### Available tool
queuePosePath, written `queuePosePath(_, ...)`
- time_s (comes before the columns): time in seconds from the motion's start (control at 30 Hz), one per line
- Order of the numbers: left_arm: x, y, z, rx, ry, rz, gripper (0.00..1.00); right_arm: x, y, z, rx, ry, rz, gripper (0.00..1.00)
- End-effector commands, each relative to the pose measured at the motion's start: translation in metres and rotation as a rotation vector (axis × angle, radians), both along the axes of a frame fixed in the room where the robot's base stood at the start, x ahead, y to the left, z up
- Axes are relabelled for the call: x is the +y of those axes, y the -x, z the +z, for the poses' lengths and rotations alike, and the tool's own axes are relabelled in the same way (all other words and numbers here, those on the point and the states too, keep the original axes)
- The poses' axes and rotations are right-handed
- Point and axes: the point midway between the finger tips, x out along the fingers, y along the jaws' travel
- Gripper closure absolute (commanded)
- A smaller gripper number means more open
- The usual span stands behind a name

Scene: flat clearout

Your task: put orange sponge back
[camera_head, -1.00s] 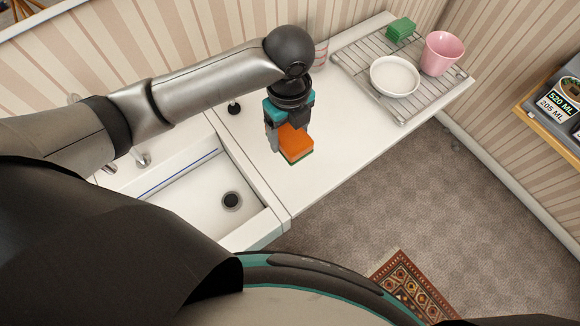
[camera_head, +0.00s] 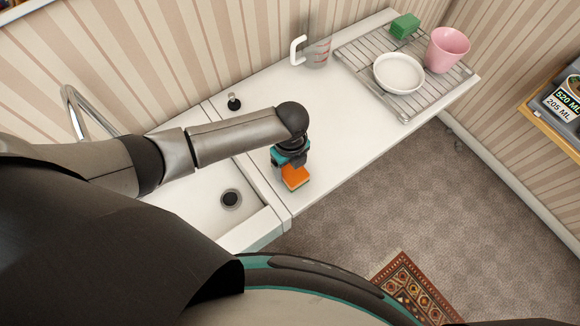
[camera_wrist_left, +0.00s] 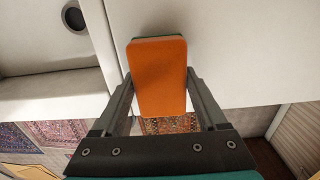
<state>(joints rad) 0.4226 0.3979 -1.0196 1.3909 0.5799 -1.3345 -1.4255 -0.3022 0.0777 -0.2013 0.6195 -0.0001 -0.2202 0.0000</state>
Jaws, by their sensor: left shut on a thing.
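The orange sponge (camera_head: 295,178) has a green underside layer and sits between the fingers of my left gripper (camera_head: 289,171). My left gripper is shut on it, above the front edge of the white counter near the sink. In the left wrist view the sponge (camera_wrist_left: 158,75) fills the space between the two dark fingers, its orange face towards the camera. I cannot tell exactly how high it is above the counter. My right gripper is not in view.
The white sink (camera_head: 210,222) with its drain lies left of the sponge. A wire rack (camera_head: 352,60) at the back right holds a white bowl (camera_head: 398,73), a pink cup (camera_head: 447,49) and a green block (camera_head: 404,26). A measuring jug (camera_head: 316,53) stands beside it. The mid counter is clear.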

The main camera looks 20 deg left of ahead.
Motion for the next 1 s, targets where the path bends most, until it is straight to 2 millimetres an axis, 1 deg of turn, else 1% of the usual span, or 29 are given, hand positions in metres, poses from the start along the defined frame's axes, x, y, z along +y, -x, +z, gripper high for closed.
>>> queuePosePath(0.07,-0.0003,0.0000,-0.0056,0.000,0.000,0.000,0.70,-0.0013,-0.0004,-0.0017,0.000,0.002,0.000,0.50)
queuePosePath(0.33,0.0000,-0.0001,-0.0058,-0.001,-0.001,0.000,0.70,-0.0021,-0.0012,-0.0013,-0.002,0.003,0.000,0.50)
queuePosePath(0.47,0.0001,-0.0001,-0.0101,-0.001,-0.001,0.000,0.70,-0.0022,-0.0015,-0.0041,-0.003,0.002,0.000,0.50)
queuePosePath(0.5,0.0002,-0.0001,-0.0091,-0.001,-0.001,0.000,0.21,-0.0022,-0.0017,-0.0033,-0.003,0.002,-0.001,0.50)
queuePosePath(0.7,0.0001,-0.0001,-0.0086,0.000,0.000,0.000,0.00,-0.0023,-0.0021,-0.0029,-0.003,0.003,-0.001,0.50)
queuePosePath(0.9,0.0000,-0.0001,-0.0083,-0.001,-0.001,0.000,0.00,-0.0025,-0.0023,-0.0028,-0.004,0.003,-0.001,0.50)
queuePosePath(1.0,0.0000,-0.0003,-0.0048,-0.001,0.000,0.000,0.00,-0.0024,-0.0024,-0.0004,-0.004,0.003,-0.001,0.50)
